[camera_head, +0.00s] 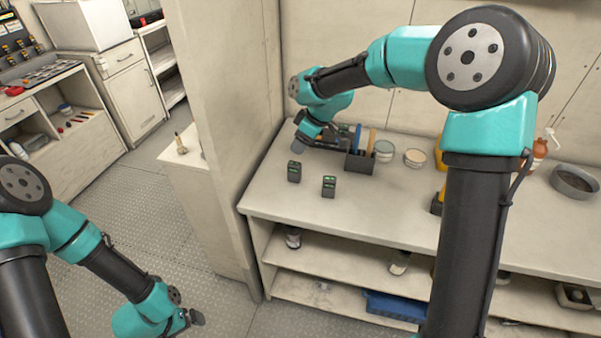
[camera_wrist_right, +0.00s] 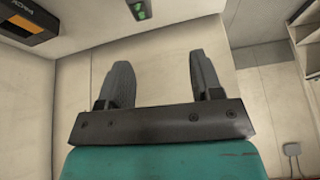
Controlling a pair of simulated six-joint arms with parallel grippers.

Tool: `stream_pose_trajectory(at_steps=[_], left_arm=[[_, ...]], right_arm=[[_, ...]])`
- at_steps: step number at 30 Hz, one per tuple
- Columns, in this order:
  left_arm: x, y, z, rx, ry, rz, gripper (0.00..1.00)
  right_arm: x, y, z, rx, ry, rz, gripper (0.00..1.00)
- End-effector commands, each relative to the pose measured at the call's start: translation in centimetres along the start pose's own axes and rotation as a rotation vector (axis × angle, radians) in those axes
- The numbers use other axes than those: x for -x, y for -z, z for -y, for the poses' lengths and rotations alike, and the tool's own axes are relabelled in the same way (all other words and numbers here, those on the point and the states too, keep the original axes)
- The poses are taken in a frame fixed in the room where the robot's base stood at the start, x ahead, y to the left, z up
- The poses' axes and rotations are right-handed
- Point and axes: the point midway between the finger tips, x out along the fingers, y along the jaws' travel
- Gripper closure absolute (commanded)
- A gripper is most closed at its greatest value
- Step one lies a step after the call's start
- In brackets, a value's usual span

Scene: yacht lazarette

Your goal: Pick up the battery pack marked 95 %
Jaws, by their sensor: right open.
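Two small dark battery packs with green displays stand on the bench in the head view: one on the left (camera_head: 294,172), the other (camera_head: 329,187) to its right and nearer the front edge. Their display figures are too small to read, so I cannot tell which is marked 95 %. My right gripper (camera_head: 321,141) is above the bench, behind the packs and apart from them. In the right wrist view its fingers (camera_wrist_right: 161,82) are spread, with nothing between them. My left gripper (camera_head: 193,318) is low at the left, over the floor; its jaws are unclear.
A round grey pan (camera_head: 575,182) is at the right. A partition (camera_head: 222,120) bounds the bench on the left.

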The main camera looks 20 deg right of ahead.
Motion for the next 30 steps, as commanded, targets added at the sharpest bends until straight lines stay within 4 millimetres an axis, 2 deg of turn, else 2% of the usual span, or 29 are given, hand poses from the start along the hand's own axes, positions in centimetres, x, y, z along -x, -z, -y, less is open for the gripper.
stream_pose_trajectory(at_steps=[1, 4, 15, 20, 30], left_arm=[[0.0, 0.0, 0.0, 0.000, 0.000, 0.000, 0.02], [0.0, 0.0, 0.0, 0.000, 0.000, 0.000, 0.02], [0.0, 0.0, 0.0, 0.000, 0.000, 0.000, 0.02], [0.0, 0.0, 0.0, 0.000, 0.000, 0.000, 0.02], [0.0, 0.0, 0.0, 0.000, 0.000, 0.000, 0.02]], right_arm=[[1.4, -0.3, -1.0, 0.020, -0.009, 0.014, 0.40], [2.9, -0.7, -2.0, 0.044, -0.015, 0.038, 0.40], [3.0, -0.8, -2.1, 0.050, -0.014, 0.044, 0.40], [1.6, -0.9, -2.1, 0.049, -0.011, 0.046, 0.40], [-4.0, -1.1, -2.1, 0.049, -0.012, 0.045, 0.40]])
